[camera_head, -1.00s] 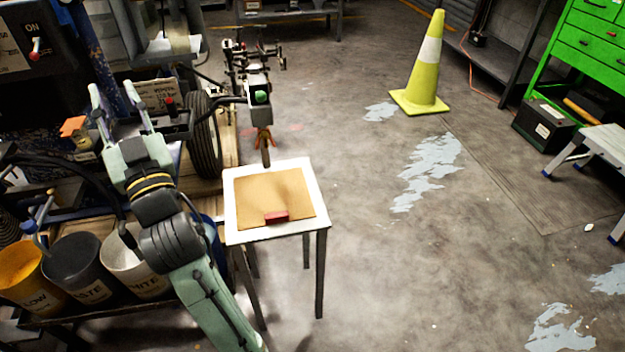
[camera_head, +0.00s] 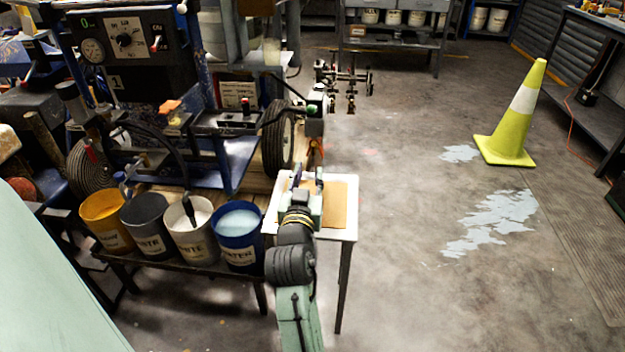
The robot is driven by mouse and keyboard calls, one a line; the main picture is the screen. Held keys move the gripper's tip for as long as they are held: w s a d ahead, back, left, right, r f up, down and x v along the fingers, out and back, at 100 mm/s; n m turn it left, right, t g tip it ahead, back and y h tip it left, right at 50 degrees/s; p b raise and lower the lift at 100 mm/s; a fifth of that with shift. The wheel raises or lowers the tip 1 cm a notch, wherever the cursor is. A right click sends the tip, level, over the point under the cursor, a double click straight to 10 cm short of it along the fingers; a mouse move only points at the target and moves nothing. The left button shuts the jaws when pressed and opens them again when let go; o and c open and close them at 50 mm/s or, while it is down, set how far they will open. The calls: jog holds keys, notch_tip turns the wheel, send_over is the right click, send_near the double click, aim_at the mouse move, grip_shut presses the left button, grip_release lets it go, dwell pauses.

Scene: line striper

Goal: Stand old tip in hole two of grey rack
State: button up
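My gripper (camera_head: 308,177) is seen from behind, over the small white-edged table (camera_head: 349,222) with the tan mat (camera_head: 341,203). Its two fingers are apart and point away, toward the spray head. I see nothing clearly held between them. The spray head (camera_head: 315,116) is a grey box with a green button, beyond the table, with an orange-red piece (camera_head: 317,146) hanging under it. I cannot tell whether that piece is the old tip. I cannot pick out the grey rack or its holes. My gripper and wrist hide part of the mat.
Paint buckets in yellow (camera_head: 106,222), dark grey (camera_head: 149,229), white (camera_head: 194,232) and blue (camera_head: 239,238) stand on a low bench left of my arm. The striper's wheel (camera_head: 278,138) is just behind the table. A yellow cone (camera_head: 513,122) stands right; floor between is clear.

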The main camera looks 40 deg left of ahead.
aim_at(313, 151)
jog(key=shift+x, duration=4.5)
jog(key=shift+c, duration=0.3)
grip_shut()
